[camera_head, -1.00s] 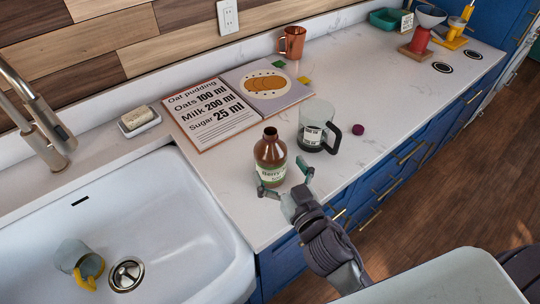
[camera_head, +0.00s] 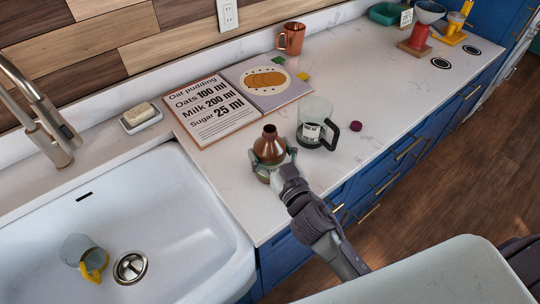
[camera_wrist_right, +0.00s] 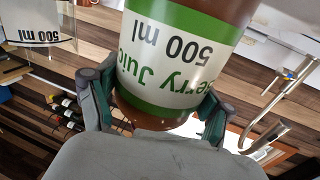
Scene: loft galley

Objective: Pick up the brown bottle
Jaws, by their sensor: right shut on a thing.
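The brown bottle (camera_head: 269,146) stands upright on the white counter near its front edge, just right of the sink. In the right wrist view the bottle (camera_wrist_right: 184,55) fills the upper middle, with a green and white label reading "500 ml". My right gripper (camera_head: 272,167) is shut on the bottle, its fingers on both sides of the body. The fingers (camera_wrist_right: 152,108) also show in the right wrist view, one on each side of the bottle. The gripper hides the lower part of the bottle in the head view. My left gripper is not in view.
A clear measuring jug (camera_head: 314,122) with a black handle stands close right of the bottle. A recipe book (camera_head: 213,118) lies open behind. The sink (camera_head: 190,225) with a tipped cup (camera_head: 78,250) is at left. A purple item (camera_head: 355,126) lies right of the jug.

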